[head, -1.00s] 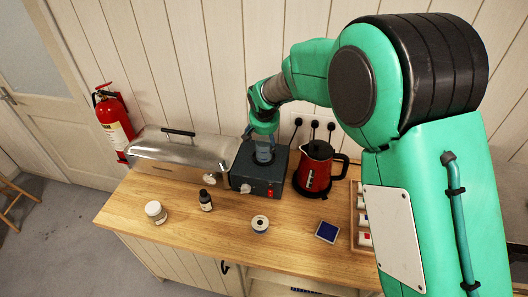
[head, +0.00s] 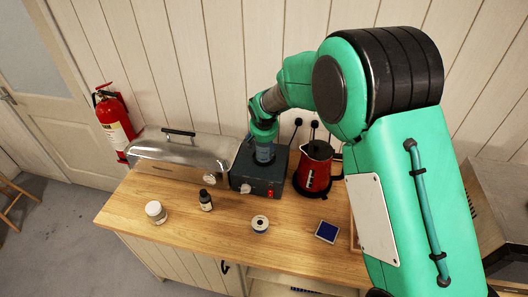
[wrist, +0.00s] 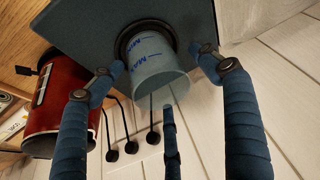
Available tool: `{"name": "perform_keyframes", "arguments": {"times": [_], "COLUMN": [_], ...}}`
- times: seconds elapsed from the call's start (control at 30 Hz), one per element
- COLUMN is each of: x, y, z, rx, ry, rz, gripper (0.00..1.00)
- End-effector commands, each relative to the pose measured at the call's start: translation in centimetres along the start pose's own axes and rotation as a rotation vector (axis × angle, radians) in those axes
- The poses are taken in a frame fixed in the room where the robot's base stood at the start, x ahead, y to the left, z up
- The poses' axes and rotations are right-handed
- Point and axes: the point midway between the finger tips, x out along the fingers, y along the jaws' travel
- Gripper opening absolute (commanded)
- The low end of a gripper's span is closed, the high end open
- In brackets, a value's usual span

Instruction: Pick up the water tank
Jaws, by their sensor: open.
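The water tank (wrist: 158,72) is a translucent pale blue cylinder with blue "MAX" marks, seated in a round dark collar on the dark grey box-shaped unit (head: 258,187). My gripper (wrist: 155,66) is open in the wrist view, its blue wrapped fingers spread on either side of the tank with visible gaps. A third finger shows at the bottom middle, below the tank's end. In the head view my gripper (head: 264,147) points down over the top of the unit and hides most of the tank there.
A red kettle (head: 314,168) stands close right of the unit, and a steel domed appliance (head: 180,155) close left. Cables and sockets (head: 314,126) are on the wall behind. A white jar (head: 156,211), dark bottle (head: 205,201), small round tin (head: 260,224) and blue pad (head: 327,231) stand in front.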

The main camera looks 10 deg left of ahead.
Motion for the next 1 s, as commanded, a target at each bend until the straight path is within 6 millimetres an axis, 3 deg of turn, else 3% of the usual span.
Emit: {"name": "perform_keyframes", "arguments": {"times": [0.47,0.7,1.0], "x": [-0.02,-0.02,-0.02], "y": [0.0,0.0,0.01], "z": [-0.02,-0.01,-0.02], "rx": [0.001,0.001,0.001], "ry": [0.0,0.0,0.0], "rz": [0.0,0.0,0.0], "gripper": [0.77,0.33,0.32]}}
